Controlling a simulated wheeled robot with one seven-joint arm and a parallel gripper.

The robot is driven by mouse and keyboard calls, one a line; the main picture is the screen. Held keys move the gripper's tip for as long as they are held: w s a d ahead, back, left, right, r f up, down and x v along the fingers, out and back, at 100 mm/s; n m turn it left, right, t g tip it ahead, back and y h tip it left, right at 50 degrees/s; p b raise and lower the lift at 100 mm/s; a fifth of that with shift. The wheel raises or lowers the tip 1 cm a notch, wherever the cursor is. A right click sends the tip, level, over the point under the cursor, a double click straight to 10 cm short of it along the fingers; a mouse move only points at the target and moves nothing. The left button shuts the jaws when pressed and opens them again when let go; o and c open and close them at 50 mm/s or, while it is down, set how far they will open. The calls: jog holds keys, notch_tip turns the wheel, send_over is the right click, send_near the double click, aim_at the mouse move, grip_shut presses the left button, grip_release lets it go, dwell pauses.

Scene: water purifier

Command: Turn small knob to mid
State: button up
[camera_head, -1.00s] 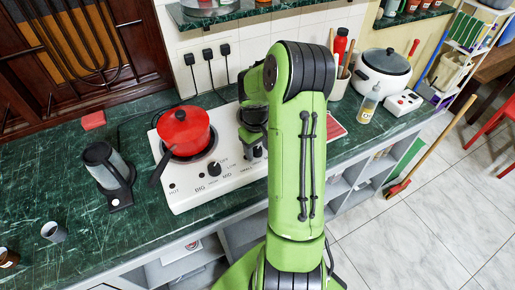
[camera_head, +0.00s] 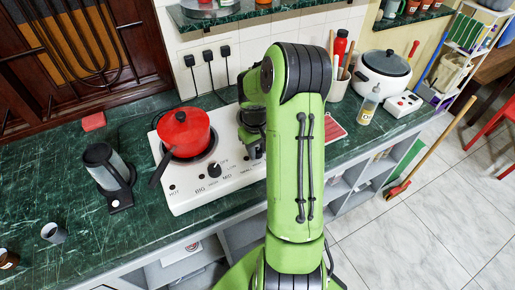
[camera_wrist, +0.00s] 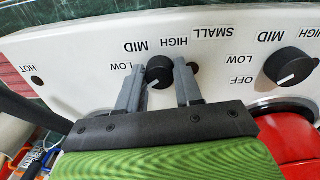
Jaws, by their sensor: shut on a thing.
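The small knob (camera_wrist: 159,70) is a black round dial on the white stove panel in the wrist view, where the labels appear upside down. Its pale pointer line faces down and left, away from the MID and HIGH labels and below LOW. My gripper (camera_wrist: 161,75) has one grey finger on each side of the knob and is shut on it. In the head view, my gripper (camera_head: 251,132) is at the right part of the white stove (camera_head: 205,180). My green arm and the gripper hide the small knob there.
The big knob (camera_wrist: 290,66) is beside the small one. A red pot (camera_head: 184,132) with its handle toward the front stands on the left burner. A grey-and-black jug-like appliance (camera_head: 108,172) is left of the stove. A white cooker (camera_head: 384,73) stands at the back right.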

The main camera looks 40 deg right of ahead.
jog(key=m, duration=0.5)
jog(key=shift+w, duration=0.1)
jog(key=m, duration=0.4)
jog(key=shift+m, duration=0.3)
jog(key=m, duration=0.4)
jog(key=shift+w+r+m, duration=0.1)
jog(key=shift+w+m, duration=0.05)
jog(key=shift+m, duration=0.15)
jog(key=m, duration=0.4)
jog(key=shift+y+b, duration=0.3)
jog(key=shift+y, duration=0.1)
jog(key=shift+m, duration=0.3)
jog(key=o, duration=1)
